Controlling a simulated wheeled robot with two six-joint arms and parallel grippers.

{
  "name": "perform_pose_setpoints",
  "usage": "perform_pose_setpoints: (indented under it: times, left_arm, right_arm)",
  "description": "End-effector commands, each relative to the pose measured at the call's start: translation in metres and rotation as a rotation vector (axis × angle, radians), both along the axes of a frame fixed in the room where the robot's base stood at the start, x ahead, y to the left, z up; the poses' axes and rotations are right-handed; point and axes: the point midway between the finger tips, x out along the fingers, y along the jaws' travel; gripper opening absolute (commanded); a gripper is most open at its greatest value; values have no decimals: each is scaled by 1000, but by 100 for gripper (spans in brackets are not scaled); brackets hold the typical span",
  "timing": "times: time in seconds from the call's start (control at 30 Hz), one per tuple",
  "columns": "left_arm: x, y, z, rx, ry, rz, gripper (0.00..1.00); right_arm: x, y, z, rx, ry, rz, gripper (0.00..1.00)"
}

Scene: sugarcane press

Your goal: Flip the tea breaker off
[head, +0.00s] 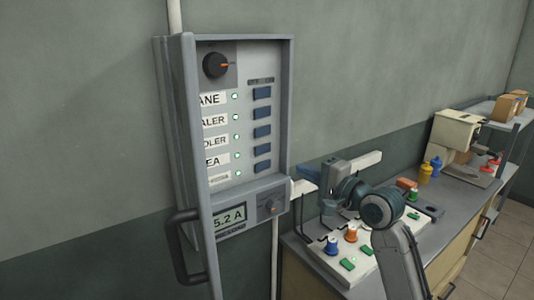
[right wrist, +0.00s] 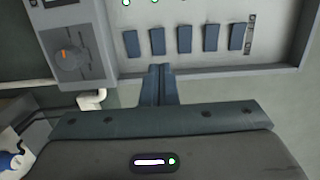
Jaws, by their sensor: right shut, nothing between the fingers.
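The breaker panel (head: 285,110) hangs on the wall with its door open at the left. It has a column of several blue rocker breakers, each with a lit green light. The tea breaker (head: 262,149) is fourth from the top, in the row whose partly hidden label (head: 213,161) reads "EA". In the right wrist view the breakers form a row, and the tea breaker (right wrist: 157,41) is second from the left. My right gripper (head: 331,182) is shut and empty, to the right of the panel. Its fingertips (right wrist: 160,70) appear just below the tea breaker. My left gripper is not in view.
The panel door (head: 198,170) with its handle (head: 183,245) stands in front of the labels. A knob (head: 270,206) and a "5.2 A" display (head: 229,219) sit below the breakers.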

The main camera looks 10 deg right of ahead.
Motion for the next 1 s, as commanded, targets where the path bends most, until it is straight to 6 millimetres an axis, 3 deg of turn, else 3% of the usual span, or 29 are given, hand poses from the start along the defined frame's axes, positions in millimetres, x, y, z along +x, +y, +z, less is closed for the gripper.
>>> perform_pose_setpoints:
  times: [0.27,0.7,1.0]
  left_arm:
    - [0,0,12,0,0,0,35]
    - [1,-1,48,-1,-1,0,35]
    - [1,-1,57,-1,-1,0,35]
  right_arm:
    - [23,13,3,5,2,1,0]
    - [101,57,4,3,4,1,0]
    - [121,68,0,0,0,-2,0]
